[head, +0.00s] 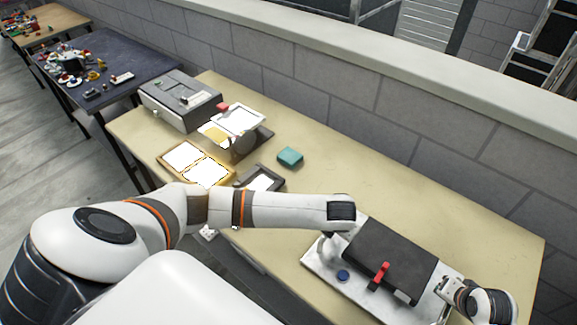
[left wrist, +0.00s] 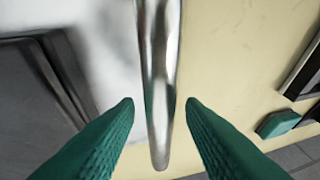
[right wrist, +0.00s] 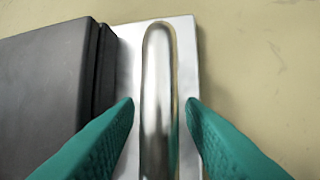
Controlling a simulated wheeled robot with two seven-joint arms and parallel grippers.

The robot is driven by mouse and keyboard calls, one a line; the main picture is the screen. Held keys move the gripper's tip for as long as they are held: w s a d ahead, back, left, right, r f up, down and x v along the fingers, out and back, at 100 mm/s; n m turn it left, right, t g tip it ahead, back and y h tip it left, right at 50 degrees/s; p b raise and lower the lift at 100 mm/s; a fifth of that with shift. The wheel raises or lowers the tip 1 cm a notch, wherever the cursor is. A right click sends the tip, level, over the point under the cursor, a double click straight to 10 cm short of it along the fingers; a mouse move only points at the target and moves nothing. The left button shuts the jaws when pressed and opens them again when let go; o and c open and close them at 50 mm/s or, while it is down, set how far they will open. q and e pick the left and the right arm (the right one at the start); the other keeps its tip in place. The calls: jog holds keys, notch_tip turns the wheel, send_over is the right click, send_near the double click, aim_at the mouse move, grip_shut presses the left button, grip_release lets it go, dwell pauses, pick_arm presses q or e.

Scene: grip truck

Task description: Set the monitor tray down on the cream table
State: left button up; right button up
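The monitor tray (head: 321,267) is a light metal plate on the cream table (head: 440,222), at the lower right of the head view. It carries a dark flat box with a red part on it and a round blue piece. It has a metal handle at each end. My left gripper (left wrist: 160,101) has its green fingers on either side of one handle (left wrist: 159,60), with gaps. My right gripper (right wrist: 160,101) has its fingers on either side of the other handle (right wrist: 158,70), also with gaps. The head view mostly hides both grippers' fingertips.
A teal block (head: 290,157), a dark frame (head: 262,180), a wooden-framed panel (head: 166,151) and a grey box (head: 160,102) occupy the table's far left half. A grey block wall (head: 330,80) runs behind. The table is clear behind the tray and between tray and teal block.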

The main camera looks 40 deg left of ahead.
jog(key=shift+s+r, duration=0.2)
jog(key=shift+r, duration=0.3)
pick_arm(q)
jog(key=v, duration=1.1)
jog(key=shift+r, duration=0.15)
pick_arm(e)
jog(key=v, duration=1.1)
pick_arm(q)
jog(key=shift+s, duration=0.1)
pick_arm(e)
jog(key=shift+f, duration=0.1)
